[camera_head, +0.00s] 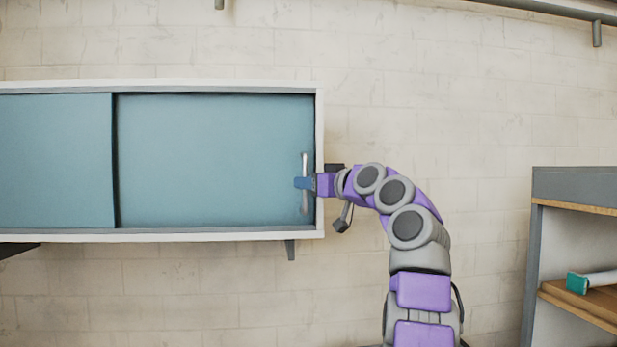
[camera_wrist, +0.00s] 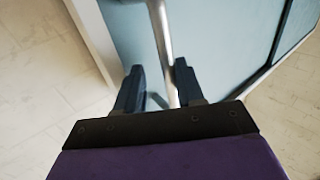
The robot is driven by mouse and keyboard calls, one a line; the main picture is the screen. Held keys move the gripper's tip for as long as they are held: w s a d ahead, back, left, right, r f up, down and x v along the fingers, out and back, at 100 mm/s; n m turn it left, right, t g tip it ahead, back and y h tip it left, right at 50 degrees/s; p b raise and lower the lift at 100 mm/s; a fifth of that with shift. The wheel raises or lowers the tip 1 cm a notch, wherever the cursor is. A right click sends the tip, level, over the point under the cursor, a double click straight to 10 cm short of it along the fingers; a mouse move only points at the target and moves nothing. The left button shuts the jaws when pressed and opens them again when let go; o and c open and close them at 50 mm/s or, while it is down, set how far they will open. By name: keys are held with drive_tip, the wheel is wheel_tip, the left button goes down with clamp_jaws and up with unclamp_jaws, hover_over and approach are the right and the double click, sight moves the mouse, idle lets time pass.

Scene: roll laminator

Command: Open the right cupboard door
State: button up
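The right cupboard door (camera_head: 210,160) is a flat blue-green sliding panel, and its right edge is close to the white frame. Its vertical metal bar handle (camera_head: 305,161) is near that edge. My gripper (camera_head: 304,183) is at the middle of the handle, coming from the right. In the wrist view, my gripper (camera_wrist: 158,67) has its two dark fingers apart, with the handle (camera_wrist: 161,35) running between them. The bar is closer to the right finger, and a gap shows beside the left one. Whether the right finger touches the bar cannot be told.
The left door (camera_head: 55,160) is on the left, past a dark vertical gap. The white cupboard frame (camera_head: 319,130) hangs on a pale brick wall. A grey shelf unit (camera_head: 575,187) with a teal-ended object (camera_head: 578,284) stands at the right. Below the cupboard is mostly open wall.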

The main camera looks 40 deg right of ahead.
drive_tip(key=shift+w+a, duration=0.55)
drive_tip(key=shift+w, duration=0.05)
drive_tip(key=shift+s+r, duration=0.1)
drive_tip(key=shift+s, duration=0.15)
drive_tip(key=shift+c, duration=1)
drive_tip(key=shift+d, duration=0.15)
clamp_jaws()
